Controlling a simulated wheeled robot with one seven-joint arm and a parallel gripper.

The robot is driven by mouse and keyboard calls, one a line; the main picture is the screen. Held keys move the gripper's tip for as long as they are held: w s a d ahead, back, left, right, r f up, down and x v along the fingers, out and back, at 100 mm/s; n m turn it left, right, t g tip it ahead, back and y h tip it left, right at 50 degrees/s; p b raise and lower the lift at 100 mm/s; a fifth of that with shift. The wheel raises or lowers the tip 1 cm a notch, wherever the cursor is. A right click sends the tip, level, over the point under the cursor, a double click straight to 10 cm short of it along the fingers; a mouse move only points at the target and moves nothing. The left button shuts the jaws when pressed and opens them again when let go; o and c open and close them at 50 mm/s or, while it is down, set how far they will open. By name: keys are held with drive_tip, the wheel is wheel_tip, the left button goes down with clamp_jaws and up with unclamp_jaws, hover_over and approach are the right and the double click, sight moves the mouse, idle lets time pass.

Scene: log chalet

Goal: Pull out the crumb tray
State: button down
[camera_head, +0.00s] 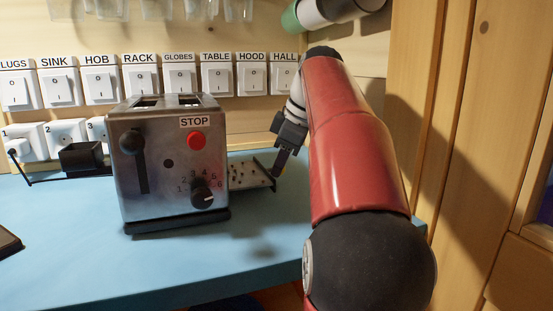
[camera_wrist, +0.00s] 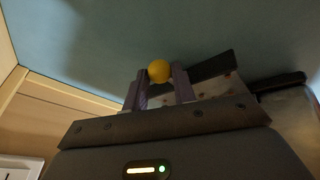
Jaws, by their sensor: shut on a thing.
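The crumb tray (camera_head: 250,176) is a thin metal plate strewn with dark crumbs. It sticks out from the right side of the steel toaster (camera_head: 150,190) in the head view. My gripper (camera_head: 278,170) is at the tray's outer right end. In the wrist view, my gripper (camera_wrist: 158,84) is shut with its fingers on either side of a round yellow knob (camera_wrist: 159,70). The tray's dark end plate (camera_wrist: 212,66) and part of its crumbed surface show beside the fingers. The tray's inner end is hidden inside the toaster.
Labelled switches (camera_head: 178,78) and sockets line the wall behind. A black plug box (camera_head: 82,158) with a cable is left of the toaster. A dark flat object (camera_head: 8,242) lies at the left edge. The blue counter (camera_head: 270,225) is clear in front of the tray. A wooden wall (camera_head: 415,100) stands right.

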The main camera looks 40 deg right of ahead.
drive_tip(key=c, duration=1.5)
unclamp_jaws()
drive_tip(key=shift+f, duration=0.2)
drive_tip(key=o, duration=0.3)
drive_tip(key=shift+w, duration=0.15)
drive_tip(key=shift+o, duration=0.3)
drive_tip(key=shift+w+d+f, duration=0.1)
drive_tip(key=shift+w+d, duration=0.15)
drive_tip(key=shift+s+a+r, duration=0.25)
drive_tip(key=shift+s+r, duration=0.05)
drive_tip(key=shift+r, duration=0.1)
drive_tip(key=v, duration=0.1)
drive_tip(key=p+v, duration=0.1)
drive_tip(key=v, duration=0.1)
drive_tip(key=p+v, duration=0.1)
drive_tip(key=v, duration=0.1)
drive_tip(key=shift+w+d+r, duration=0.15)
drive_tip(key=shift+w+d, duration=0.05)
drive_tip(key=shift+d, duration=0.15)
drive_tip(key=shift+v, duration=0.9)
